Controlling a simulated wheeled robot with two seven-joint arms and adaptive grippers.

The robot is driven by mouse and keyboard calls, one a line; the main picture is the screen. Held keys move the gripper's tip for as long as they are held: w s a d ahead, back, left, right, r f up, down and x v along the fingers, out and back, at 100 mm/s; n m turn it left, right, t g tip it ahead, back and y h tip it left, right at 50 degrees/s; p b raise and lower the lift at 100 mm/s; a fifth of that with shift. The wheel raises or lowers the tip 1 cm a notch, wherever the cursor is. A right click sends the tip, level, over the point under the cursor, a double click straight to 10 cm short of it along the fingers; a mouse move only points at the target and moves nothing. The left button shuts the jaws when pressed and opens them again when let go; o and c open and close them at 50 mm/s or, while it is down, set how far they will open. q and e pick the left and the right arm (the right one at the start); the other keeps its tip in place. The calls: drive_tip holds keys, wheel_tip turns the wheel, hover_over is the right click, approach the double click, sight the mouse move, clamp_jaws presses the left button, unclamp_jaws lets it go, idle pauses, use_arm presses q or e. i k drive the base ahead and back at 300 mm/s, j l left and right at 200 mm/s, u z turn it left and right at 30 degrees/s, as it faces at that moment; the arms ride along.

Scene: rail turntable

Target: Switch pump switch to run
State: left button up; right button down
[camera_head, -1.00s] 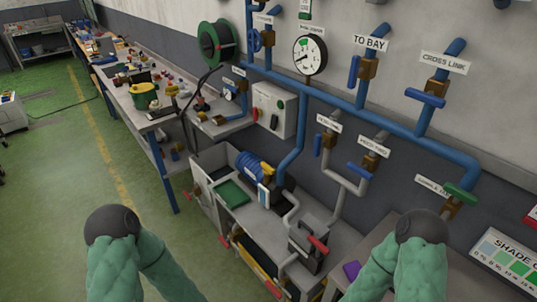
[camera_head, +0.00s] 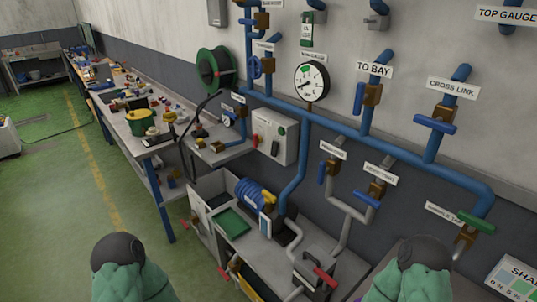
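A pale grey box (camera_head: 275,136) is fixed to the wall below the round gauge, and I take it to hold the pump switch. On its front are a red lever (camera_head: 255,141), a dark switch handle (camera_head: 275,148) and a green round part (camera_head: 282,131). Its lettering is too small to read, so I cannot tell the switch's position. A blue ribbed pump (camera_head: 254,195) with a yellow end stands on the bench below. Only my green-sleeved arms with dark caps show at the bottom left and bottom right. Neither gripper is in view.
Blue pipes with a gauge (camera_head: 311,82) and valves line the wall, including the TO BAY valve (camera_head: 371,94) and CROSS LINK valve (camera_head: 435,123). A green tray (camera_head: 233,222) lies on the low bench. A long cluttered workbench (camera_head: 164,147) stands left.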

sight(274, 147)
drive_tip(key=i+j+z, duration=0.1)
drive_tip(key=i+j, duration=0.35)
drive_tip(key=j, duration=0.25)
drive_tip(key=i+j+z, duration=0.15)
drive_tip(key=i+j, duration=0.3)
drive_tip(key=j, duration=0.25)
drive_tip(key=i+j+z, duration=0.15)
drive_tip(key=j, duration=0.25)
drive_tip(key=i+j, duration=0.3)
drive_tip(key=j+z, duration=0.05)
drive_tip(key=j, duration=0.05)
